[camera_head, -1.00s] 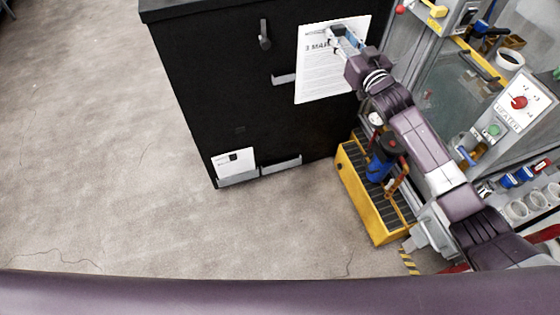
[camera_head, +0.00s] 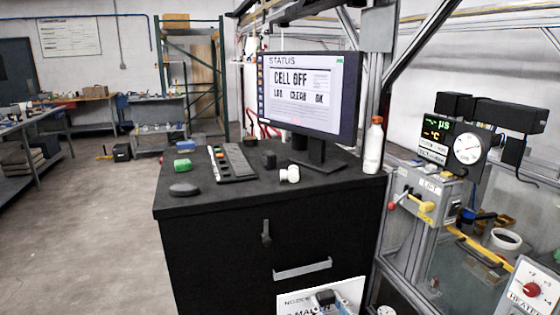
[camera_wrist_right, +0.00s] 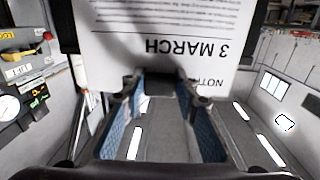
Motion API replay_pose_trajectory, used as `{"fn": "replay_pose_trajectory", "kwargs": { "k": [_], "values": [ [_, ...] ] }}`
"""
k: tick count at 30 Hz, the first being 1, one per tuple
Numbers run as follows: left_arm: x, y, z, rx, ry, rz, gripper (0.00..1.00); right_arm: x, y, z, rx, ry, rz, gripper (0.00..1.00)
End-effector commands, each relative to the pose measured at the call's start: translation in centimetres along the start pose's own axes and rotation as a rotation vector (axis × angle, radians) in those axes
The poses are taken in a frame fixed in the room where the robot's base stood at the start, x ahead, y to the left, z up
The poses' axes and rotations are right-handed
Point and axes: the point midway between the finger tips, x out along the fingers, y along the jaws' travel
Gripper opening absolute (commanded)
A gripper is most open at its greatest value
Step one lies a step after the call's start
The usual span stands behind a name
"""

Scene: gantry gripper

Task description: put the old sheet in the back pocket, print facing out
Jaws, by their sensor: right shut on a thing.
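A white sheet (camera_head: 350,289) with dark print shows at the bottom of the head view, in front of the black cabinet. Its heading, partly covered, includes "MA", and its print faces me. My right gripper (camera_head: 325,298) is shut on its upper part. In the right wrist view the sheet (camera_wrist_right: 170,15) reads "3 MARCH" upside down, between the fingers of my right gripper (camera_wrist_right: 162,85). The sheet's lower part is outside the head view. A grey holder (camera_head: 303,269) is on the cabinet front just above the sheet; I cannot tell whether it is the back pocket. My left gripper is not in view.
The black cabinet (camera_head: 215,250) carries a monitor (camera_head: 308,90), a keypad (camera_head: 232,162), a white bottle (camera_head: 374,145) and small items. A handle (camera_head: 266,232) sticks out of its front. Machine frame and controls stand close on the right.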

Motion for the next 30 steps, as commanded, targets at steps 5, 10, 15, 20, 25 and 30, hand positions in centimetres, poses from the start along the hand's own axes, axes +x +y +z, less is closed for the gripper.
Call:
{"fn": "replay_pose_trajectory", "kwargs": {
  "k": [5, 10, 15, 20, 25, 30],
  "values": [
    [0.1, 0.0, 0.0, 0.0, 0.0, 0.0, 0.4, -6.0, 1.7, -0.8, 0.006, -0.004, 0.11, 0.0],
    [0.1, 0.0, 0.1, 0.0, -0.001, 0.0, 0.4, -10.2, 3.7, -1.8, 0.002, -0.003, 0.203, 0.0],
    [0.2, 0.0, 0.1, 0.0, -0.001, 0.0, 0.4, -12.5, 5.0, -2.5, 0.0, -0.001, 0.256, 0.0],
    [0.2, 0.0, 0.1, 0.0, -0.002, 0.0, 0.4, -13.0, 5.3, -2.7, -0.001, 0.001, 0.269, 0.0],
    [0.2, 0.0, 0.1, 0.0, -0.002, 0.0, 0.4, -13.0, 5.3, -2.7, -0.001, 0.002, 0.268, 0.0],
    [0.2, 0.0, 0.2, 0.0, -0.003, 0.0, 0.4, -13.7, 5.1, -2.2, 0.003, -0.002, 0.267, 0.0]
  ]
}}
